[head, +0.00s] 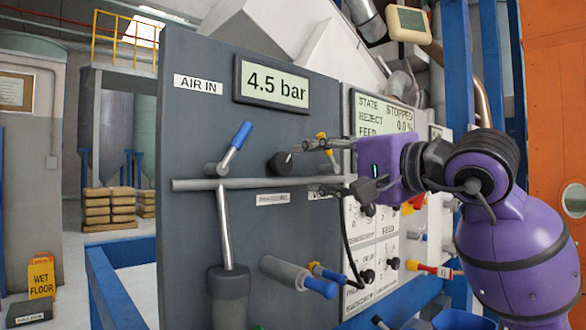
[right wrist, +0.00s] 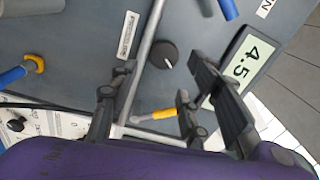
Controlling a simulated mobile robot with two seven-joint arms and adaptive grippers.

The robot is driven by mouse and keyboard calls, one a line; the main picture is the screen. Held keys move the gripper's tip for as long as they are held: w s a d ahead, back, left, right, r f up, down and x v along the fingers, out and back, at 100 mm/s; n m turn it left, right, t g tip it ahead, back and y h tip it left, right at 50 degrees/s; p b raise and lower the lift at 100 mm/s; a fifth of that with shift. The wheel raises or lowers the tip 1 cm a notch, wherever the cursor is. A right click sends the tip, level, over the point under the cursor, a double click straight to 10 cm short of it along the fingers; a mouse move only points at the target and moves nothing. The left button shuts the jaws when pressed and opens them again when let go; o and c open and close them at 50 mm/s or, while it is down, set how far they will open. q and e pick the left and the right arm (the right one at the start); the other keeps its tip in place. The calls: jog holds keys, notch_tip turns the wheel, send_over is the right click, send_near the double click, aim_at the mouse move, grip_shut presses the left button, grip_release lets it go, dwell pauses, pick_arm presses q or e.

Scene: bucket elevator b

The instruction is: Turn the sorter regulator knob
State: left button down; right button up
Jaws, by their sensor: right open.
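The sorter regulator knob, a round black knob with a pale pointer mark (head: 283,163), is on the grey panel (head: 200,120), below the 4.5 bar display (head: 272,84) and just above a horizontal metal pipe (head: 250,184). My right gripper (head: 318,168) is open and empty to the right of the knob, its fingers pointing left towards it. In the right wrist view the knob (right wrist: 163,55) appears between the two open fingertips (right wrist: 163,66), apparently with a gap and not gripped. My left gripper is not in view.
A blue-handled valve (head: 236,143) stands left of the knob. A yellow-handled valve (head: 327,145) is close to my right fingers. Below are a blue-tipped cylinder (head: 295,275) and a black hose (head: 348,250). The control panel (head: 360,215) with knobs is on the right.

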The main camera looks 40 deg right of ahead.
aim_at(286, 167)
jog(key=w, duration=0.4)
jog(key=w+p, duration=0.1)
jog(key=w, duration=0.1)
jog(key=shift+w+a+r, duration=0.1)
jog(key=shift+a+r, duration=0.05)
jog(key=shift+a, duration=0.1)
jog(key=shift+w, duration=0.55)
